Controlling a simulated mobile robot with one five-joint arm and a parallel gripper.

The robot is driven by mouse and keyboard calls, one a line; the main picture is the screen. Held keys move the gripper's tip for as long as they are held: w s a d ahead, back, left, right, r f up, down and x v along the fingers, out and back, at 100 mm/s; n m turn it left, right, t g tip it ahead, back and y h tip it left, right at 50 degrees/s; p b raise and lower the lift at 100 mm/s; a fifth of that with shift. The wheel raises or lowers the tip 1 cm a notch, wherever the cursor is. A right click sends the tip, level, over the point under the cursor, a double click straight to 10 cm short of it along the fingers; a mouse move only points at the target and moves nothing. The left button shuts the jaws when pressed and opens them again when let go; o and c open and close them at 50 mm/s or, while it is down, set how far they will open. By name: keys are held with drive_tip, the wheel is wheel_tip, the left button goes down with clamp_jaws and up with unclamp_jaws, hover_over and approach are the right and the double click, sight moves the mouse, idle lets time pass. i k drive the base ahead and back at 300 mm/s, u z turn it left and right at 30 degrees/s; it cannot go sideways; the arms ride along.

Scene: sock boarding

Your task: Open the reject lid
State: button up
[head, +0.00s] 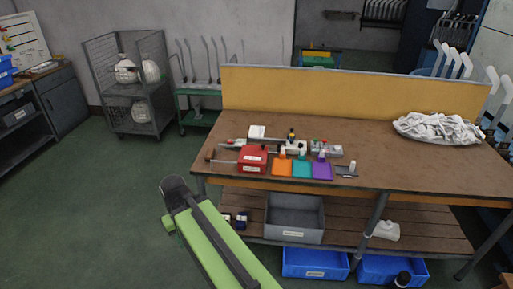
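A small red box (253,158) with white labels sits on the brown workbench (400,165), left of its middle near the front edge. A thin rod with a dark end sticks out from its left side. The box looks closed, but its label is too small to read, so I cannot tell for sure that it carries the reject lid. My green arm reaches up from the bottom of the head view and ends in a dark rounded part, left of the bench and apart from the red box. No gripper fingers show.
Orange (283,165), teal (302,167) and purple (322,169) pieces lie right of the red box. A white cloth pile (438,129) lies at the bench's right. A grey bin (294,217) stands on the lower shelf, with blue crates (315,263) below. Green floor left is free.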

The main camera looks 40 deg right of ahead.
sight(250, 154)
drive_tip(key=u, duration=0.05)
drive_tip(key=k, duration=0.65)
drive_tip(key=z, duration=0.95)
drive_tip(key=i, duration=1)
drive_tip(key=u, duration=0.05)
